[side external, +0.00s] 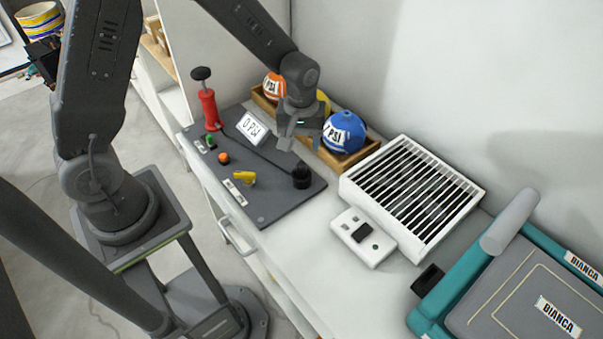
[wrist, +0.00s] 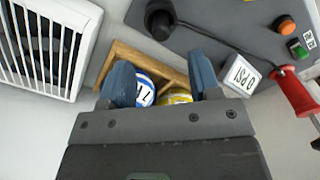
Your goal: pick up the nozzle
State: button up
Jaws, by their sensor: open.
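A small yellow piece (side external: 244,178), which looks most like a nozzle, lies on the dark grey pump board (side external: 268,208). It is out of the wrist view. An orange knob-like piece (side external: 223,158) and a green one (side external: 210,143) sit on the same board; the wrist view also shows the orange (wrist: 286,25) and green (wrist: 298,48) pieces. I cannot tell whether these are nozzles too. My gripper (side external: 300,141) is open and empty, above the back of the board near the ball tray. Its fingers (wrist: 160,66) are spread over the tray in the wrist view.
A red pump (side external: 209,108), a 0 PSI display (side external: 252,127) and a black round holder (side external: 302,176) stand on the board. A wooden tray (side external: 366,148) holds orange, yellow and blue balls. A white slatted box (side external: 412,195) and a teal case (side external: 440,290) are to the right.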

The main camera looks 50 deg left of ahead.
aim_at(301, 164)
notch_tip(301, 164, down, 4)
jog(key=shift+f, duration=0.1)
jog(key=shift+w+a+f, duration=0.1)
jog(key=shift+f, duration=1.2)
jog(key=shift+w+a+f, duration=0.1)
jog(key=shift+f, duration=1.15)
jog(key=c, duration=1)
